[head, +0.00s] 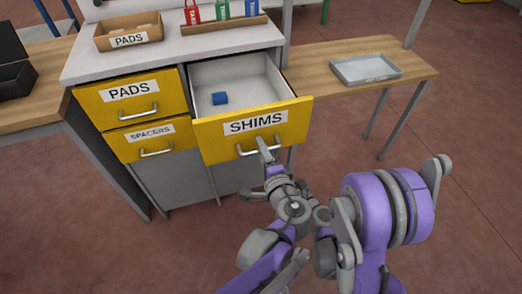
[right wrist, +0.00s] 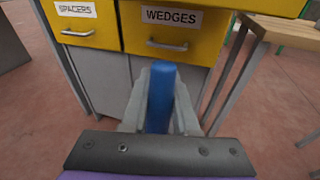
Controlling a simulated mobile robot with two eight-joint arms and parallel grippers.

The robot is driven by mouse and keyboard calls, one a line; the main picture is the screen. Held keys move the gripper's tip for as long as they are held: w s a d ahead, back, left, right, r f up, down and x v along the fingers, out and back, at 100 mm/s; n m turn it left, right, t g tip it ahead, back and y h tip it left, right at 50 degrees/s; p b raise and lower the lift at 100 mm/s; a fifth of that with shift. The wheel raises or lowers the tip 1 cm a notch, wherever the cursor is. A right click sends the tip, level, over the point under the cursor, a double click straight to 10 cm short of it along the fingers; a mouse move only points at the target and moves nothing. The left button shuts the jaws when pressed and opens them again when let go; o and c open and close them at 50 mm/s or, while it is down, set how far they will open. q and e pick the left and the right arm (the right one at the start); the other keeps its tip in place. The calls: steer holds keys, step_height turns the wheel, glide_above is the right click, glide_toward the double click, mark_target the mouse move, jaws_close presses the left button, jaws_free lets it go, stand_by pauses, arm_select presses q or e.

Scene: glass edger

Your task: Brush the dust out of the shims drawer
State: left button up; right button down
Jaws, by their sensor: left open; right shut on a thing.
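The shims drawer (head: 289,125) is pulled open in the head view, its yellow front towards me. Its pale inside holds one small blue block (head: 219,98). I cannot make out dust at this size. My left gripper (head: 266,150) is open at the drawer's handle, its fingertips overlapping the handle in the picture; I cannot tell whether they touch it. In the right wrist view my right gripper (right wrist: 158,115) is shut on a slim blue thing (right wrist: 159,95), perhaps a brush handle, in front of the cabinet.
The pads drawer (head: 165,92), spacers drawer (head: 128,148) and wedges drawer (right wrist: 200,50) are closed. A pads box (head: 103,42) and a rack of coloured tags (head: 243,24) stand on the worktop. A grey tray (head: 364,72) sits on the right-hand bench (head: 415,75).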

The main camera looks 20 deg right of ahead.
arm_select(q)
steer(key=shift+w, duration=0.2)
jaws_close()
stand_by(1.4)
